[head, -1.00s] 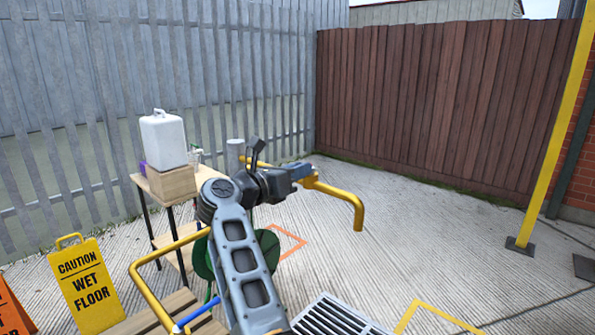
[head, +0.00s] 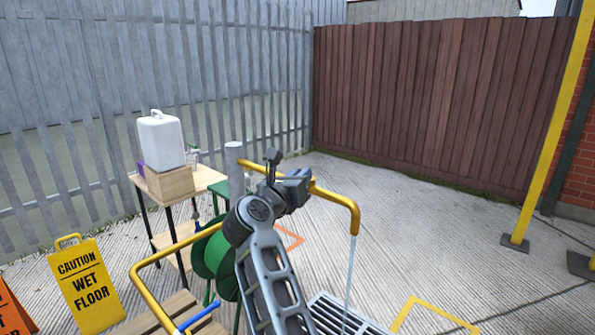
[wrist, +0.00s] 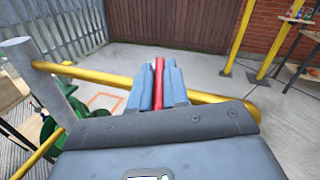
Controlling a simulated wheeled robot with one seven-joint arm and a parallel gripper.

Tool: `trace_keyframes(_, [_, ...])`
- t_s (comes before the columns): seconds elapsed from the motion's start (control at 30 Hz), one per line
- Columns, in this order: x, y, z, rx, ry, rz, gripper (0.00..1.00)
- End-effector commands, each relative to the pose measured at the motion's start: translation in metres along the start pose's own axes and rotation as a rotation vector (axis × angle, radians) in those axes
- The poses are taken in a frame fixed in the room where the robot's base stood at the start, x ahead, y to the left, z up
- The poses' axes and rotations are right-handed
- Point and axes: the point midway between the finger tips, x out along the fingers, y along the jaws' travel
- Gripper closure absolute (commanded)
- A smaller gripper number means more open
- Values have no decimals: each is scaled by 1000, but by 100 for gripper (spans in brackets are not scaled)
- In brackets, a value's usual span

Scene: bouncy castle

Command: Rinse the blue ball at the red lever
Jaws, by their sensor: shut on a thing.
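In the wrist view, my gripper (wrist: 161,72) is shut on the red lever (wrist: 159,82), which stands between its two blue-grey fingers. In the head view, my gripper (head: 299,180) is at the yellow overhead pipe (head: 337,194), and my arm hides the lever there. A thin stream of water (head: 350,275) falls from the pipe's down-turned end towards the floor grate (head: 326,309). I cannot see the blue ball in either view.
A wooden table (head: 173,194) with a white jerrycan (head: 161,140) stands at the left, near a green hose reel (head: 211,262) and a yellow wet-floor sign (head: 86,286). A yellow rail (head: 150,291) is close on the left. Open concrete lies to the right.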

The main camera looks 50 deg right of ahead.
Motion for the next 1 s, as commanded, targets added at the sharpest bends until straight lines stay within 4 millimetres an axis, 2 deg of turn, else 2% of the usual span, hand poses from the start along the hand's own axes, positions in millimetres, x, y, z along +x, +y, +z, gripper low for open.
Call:
trace_keyframes(0.27, [0, 0, 0, 1, -1, 4, 100])
trace_keyframes(0.3, [0, 0, 0, 2, -1, 4, 84])
trace_keyframes(0.53, [0, 0, 0, 1, -1, 3, 62])
trace_keyframes(0.83, [-3, 0, 0, 1, -1, 3, 62])
trace_keyframes(1.0, [-25, 1, -2, 2, -2, 5, 62])
